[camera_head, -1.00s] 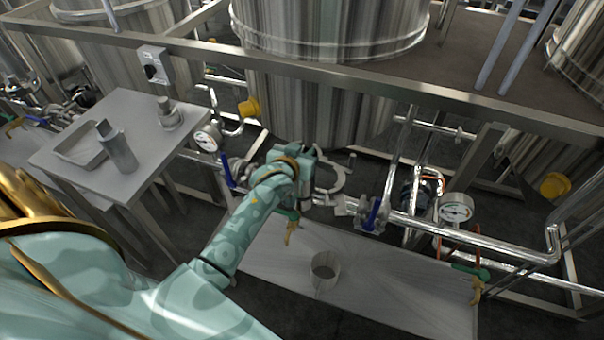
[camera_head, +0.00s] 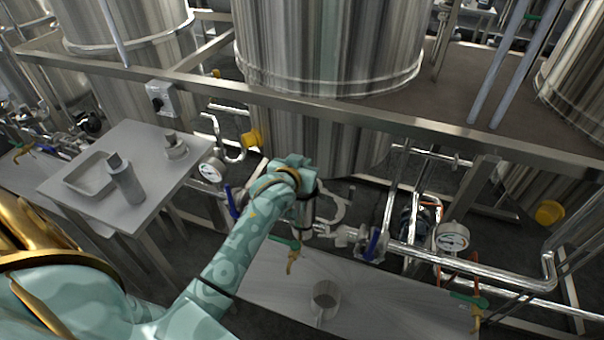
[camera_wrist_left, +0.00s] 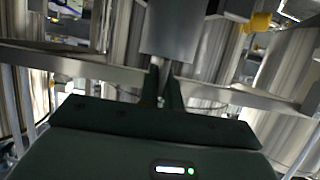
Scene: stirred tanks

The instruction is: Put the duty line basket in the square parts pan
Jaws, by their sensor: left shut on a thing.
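My left gripper (camera_head: 303,188) is shut on a plain grey metal cylinder, which I take to be the duty line basket (camera_head: 306,214). It hangs below the jaws, in front of the pipework. In the left wrist view the basket (camera_wrist_left: 168,35) sits just beyond the fingertips (camera_wrist_left: 168,88), joined by a thin stem. The square parts pan (camera_head: 103,188), a shallow grey tray, lies on the small steel table at the left, well away from my gripper. My right gripper is out of view.
The small steel table (camera_head: 143,145) also bears a tall grey cylinder (camera_head: 126,182) beside the pan and a short fitting (camera_head: 175,147) at the back. A metal cup (camera_head: 326,296) stands on the low bench below. Pipes, gauges and a frame rail lie close behind my gripper.

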